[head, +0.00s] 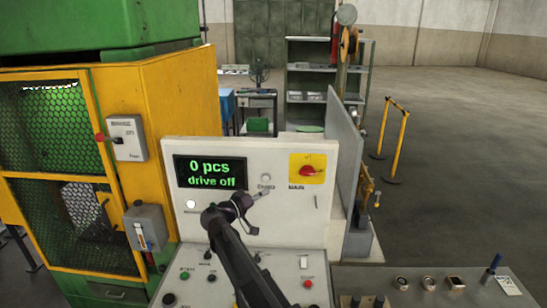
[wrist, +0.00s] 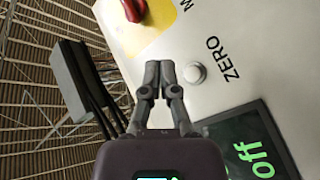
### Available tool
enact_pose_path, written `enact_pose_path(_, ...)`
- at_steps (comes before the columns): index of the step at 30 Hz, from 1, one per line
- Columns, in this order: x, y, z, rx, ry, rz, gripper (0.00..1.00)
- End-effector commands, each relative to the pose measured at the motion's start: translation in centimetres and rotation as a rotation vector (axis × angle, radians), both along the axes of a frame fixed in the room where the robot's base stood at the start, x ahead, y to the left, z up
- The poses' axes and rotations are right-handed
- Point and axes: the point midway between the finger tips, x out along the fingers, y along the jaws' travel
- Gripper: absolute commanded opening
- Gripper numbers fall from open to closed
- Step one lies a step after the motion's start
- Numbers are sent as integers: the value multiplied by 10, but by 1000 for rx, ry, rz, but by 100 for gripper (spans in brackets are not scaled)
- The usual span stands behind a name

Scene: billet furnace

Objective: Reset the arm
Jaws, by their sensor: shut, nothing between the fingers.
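My arm rises from the bottom of the head view in front of the white control panel (head: 250,240). My gripper (head: 266,191) points up and right in front of the panel face. In the wrist view the two dark fingers of my gripper (wrist: 158,65) are together with nothing between them. The tips are beside the round white ZERO button (wrist: 194,73); I cannot tell whether they touch the panel. The green-lettered display (head: 210,172) reads "0 pcs drive off". The red main switch (head: 308,171) sits on a yellow plate to the right.
A yellow machine guard with green mesh (head: 55,130) stands on the left. A sloped desk with buttons (head: 240,275) lies below the panel. A grey side plate (head: 347,150) borders the panel's right. Open floor (head: 460,150) and a yellow barrier (head: 393,140) lie beyond.

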Motion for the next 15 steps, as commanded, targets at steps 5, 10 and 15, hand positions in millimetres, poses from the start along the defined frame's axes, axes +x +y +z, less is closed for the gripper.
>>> enact_pose_path(5, -8, -35, -22, 54, 80, -46, 0)
enact_pose_path(10, -24, -88, -59, 158, 222, -115, 0)
enact_pose_path(15, -50, -140, -103, 296, 392, -177, 0)
